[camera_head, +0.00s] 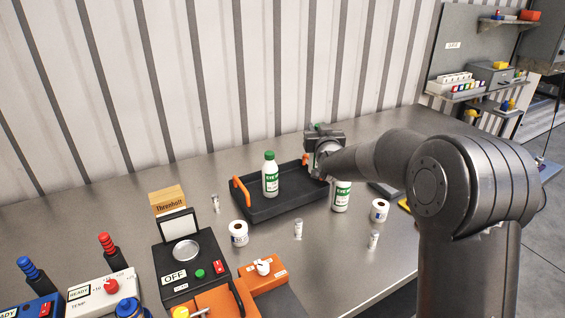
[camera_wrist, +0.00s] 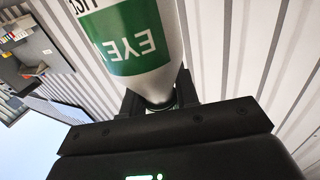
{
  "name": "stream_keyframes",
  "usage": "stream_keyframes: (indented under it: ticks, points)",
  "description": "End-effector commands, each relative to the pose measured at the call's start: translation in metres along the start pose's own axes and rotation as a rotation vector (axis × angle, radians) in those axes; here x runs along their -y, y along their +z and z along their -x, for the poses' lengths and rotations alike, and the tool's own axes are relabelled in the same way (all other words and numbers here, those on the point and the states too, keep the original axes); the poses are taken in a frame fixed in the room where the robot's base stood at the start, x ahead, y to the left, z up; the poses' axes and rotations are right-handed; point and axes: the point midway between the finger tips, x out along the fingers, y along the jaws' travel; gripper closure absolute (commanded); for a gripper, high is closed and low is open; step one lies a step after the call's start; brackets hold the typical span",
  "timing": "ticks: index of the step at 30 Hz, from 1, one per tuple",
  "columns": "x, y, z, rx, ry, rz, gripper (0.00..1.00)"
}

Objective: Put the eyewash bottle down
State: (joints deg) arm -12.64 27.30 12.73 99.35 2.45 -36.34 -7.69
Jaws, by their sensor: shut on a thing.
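My gripper (camera_head: 322,152) is over the right end of the black tray (camera_head: 262,212). In the wrist view its fingers are shut around the narrow neck end of a white eyewash bottle (camera_wrist: 135,45) with a green label. The label reads upside down there, and the far end is out of frame. One eyewash bottle (camera_head: 270,178) with a green cap stands upright in the tray. Another (camera_head: 341,197) is upright just right of the tray, its top hidden by my arm. The head view does not clearly show which bottle is held.
White tape rolls (camera_head: 239,233) (camera_head: 380,210) and small vials (camera_head: 298,229) (camera_head: 373,239) stand in front of the tray. A Threnholt box (camera_head: 168,201) and a black OFF device (camera_head: 188,268) are left. The ribbed wall (camera_head: 200,80) rises behind.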

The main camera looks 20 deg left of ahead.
Motion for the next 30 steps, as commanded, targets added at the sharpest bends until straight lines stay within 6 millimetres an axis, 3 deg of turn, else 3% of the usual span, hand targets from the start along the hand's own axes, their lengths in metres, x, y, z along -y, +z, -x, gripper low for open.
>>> stream_keyframes:
  ticks: [6,12,19,27,30]
  points:
    - [0.048,0.031,-0.022,0.002,-0.004,-0.002,1.0]
    - [0.08,0.053,-0.039,0.001,-0.002,0.0,1.0]
    - [0.091,0.064,-0.045,0.001,0.0,0.001,1.0]
    - [0.09,0.099,-0.044,0.002,0.001,0.0,1.0]
    - [0.09,0.1,-0.044,-0.001,0.001,0.0,1.0]
